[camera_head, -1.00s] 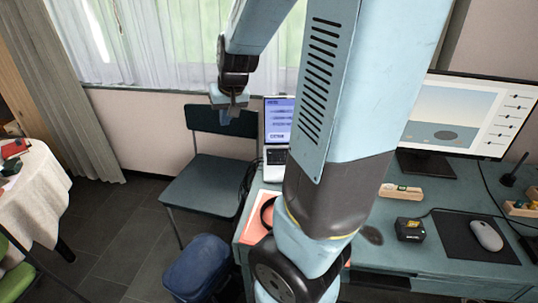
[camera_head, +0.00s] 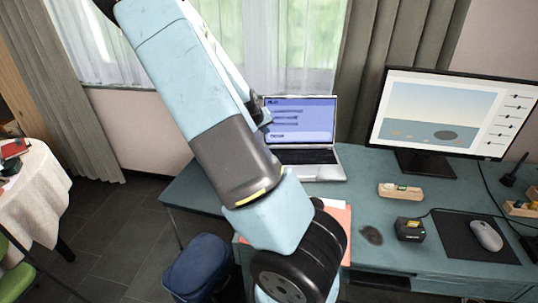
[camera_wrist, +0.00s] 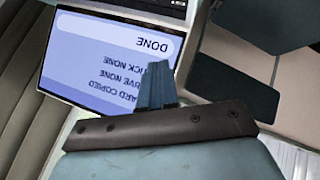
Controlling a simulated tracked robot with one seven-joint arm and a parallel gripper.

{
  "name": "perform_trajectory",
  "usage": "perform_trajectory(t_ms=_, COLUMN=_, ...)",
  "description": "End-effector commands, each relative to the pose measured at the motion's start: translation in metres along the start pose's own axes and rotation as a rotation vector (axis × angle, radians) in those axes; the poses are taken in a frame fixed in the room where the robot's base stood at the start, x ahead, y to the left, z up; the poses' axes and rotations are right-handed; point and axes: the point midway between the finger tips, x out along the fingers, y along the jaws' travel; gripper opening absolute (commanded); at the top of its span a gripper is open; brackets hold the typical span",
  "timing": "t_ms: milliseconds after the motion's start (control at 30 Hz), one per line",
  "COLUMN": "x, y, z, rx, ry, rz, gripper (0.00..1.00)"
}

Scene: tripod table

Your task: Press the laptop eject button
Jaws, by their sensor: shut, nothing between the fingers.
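The laptop (camera_head: 308,170) stands open on the teal desk, its lit blue screen (camera_head: 303,117) facing me. A pale label bar lies low on the screen; its words are too small to read there. In the wrist view the laptop screen (camera_wrist: 85,60) appears upside down, with a pale bar reading "DONE" and lines of text including "NONE" and "COPIED". My gripper (camera_wrist: 155,78) is shut and empty, its tips overlapping the screen in that view beside the bar and text. I cannot tell whether they touch it.
A monitor (camera_head: 452,112) stands right of the laptop.

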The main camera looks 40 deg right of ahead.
Motion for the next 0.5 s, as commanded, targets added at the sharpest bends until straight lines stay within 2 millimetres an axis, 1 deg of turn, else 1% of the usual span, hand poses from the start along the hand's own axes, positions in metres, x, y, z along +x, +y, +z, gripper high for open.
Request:
perform_trajectory(t_ms=33, x=0.005, y=0.003, z=-0.002, rx=-0.013, ry=0.011, rz=0.026, gripper=0.0)
perform_trajectory(t_ms=167, x=0.011, y=0.011, z=-0.006, rx=-0.028, ry=0.032, rz=0.066, gripper=0.0)
perform_trajectory(t_ms=500, x=0.013, y=0.014, z=-0.008, rx=-0.032, ry=0.04, rz=0.08, gripper=0.0)
